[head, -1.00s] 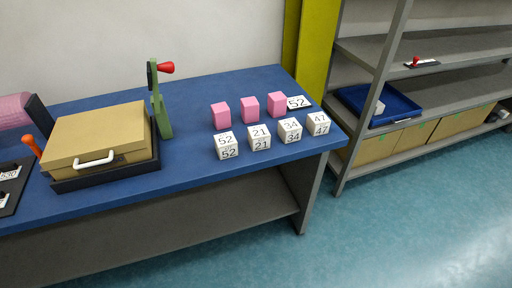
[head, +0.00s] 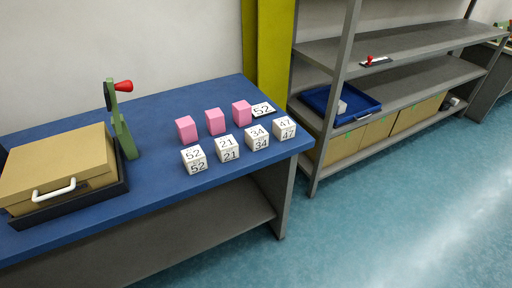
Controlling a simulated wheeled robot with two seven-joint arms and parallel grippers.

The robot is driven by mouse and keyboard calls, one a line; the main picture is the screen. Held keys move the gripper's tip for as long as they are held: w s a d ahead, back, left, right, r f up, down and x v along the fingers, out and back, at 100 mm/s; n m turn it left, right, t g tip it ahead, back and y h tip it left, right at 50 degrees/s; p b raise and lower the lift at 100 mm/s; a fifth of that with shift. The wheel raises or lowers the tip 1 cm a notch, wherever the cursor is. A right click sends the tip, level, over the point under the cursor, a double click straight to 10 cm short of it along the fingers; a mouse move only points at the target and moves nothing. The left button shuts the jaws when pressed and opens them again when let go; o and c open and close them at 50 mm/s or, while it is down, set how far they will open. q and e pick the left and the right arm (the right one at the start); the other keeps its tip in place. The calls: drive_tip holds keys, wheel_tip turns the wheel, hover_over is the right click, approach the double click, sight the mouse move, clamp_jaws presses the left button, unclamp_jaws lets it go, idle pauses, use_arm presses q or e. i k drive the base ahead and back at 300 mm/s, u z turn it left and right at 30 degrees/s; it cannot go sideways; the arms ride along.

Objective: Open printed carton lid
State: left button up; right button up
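A tan carton (head: 62,165) with a closed lid sits in a black tray (head: 101,194) at the left end of the blue table. A white handle (head: 54,190) is on its front side. A green upright post (head: 118,124) with a red knob (head: 123,86) stands just right of the carton. Neither of my grippers is in view.
Grey shelves (head: 400,55) at the right hold a blue bin (head: 340,106) and tan boxes (head: 379,131). The teal floor (head: 400,220) in front is clear.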

sight(31, 171)
drive_tip(key=u, duration=3.4)
drive_tip(key=i, duration=0.85)
drive_tip(key=z, duration=2.4)
